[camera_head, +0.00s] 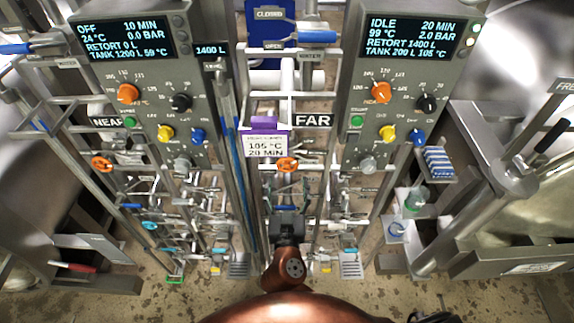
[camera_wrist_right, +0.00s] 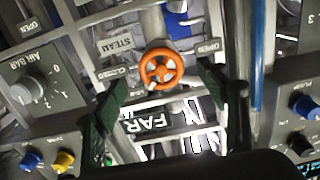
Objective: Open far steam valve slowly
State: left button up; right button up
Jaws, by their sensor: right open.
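The far steam valve is an orange handwheel (camera_head: 287,164) on the pipe rack, just below the FAR sign (camera_head: 313,121). In the right wrist view the orange wheel (camera_wrist_right: 161,69) sits between small plates, one reading STEAM. My right gripper (camera_head: 287,212) shows below the wheel in the head view. In the wrist view its dark fingers (camera_wrist_right: 160,88) are spread on either side of the wheel, with visible gaps, and hold nothing. Whether the fingertips are level with the wheel in depth is hard to tell. My left gripper is not in view.
The far control panel (camera_head: 402,85) reads IDLE, 99 °C, 2.0 BAR. The near panel (camera_head: 145,80) reads OFF. Another orange wheel (camera_head: 102,163) is on the near side. A purple-topped card (camera_head: 264,146) hangs close left of the far wheel. Pipes and levers crowd the rack.

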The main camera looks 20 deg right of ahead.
aim_at(287, 169)
jog(key=p+x, duration=0.1)
jog(key=x, duration=0.6)
jog(key=shift+w+d, duration=0.1)
jog(key=shift+w, duration=0.2)
jog(key=shift+c, duration=0.3)
jog(key=c, duration=1.1)
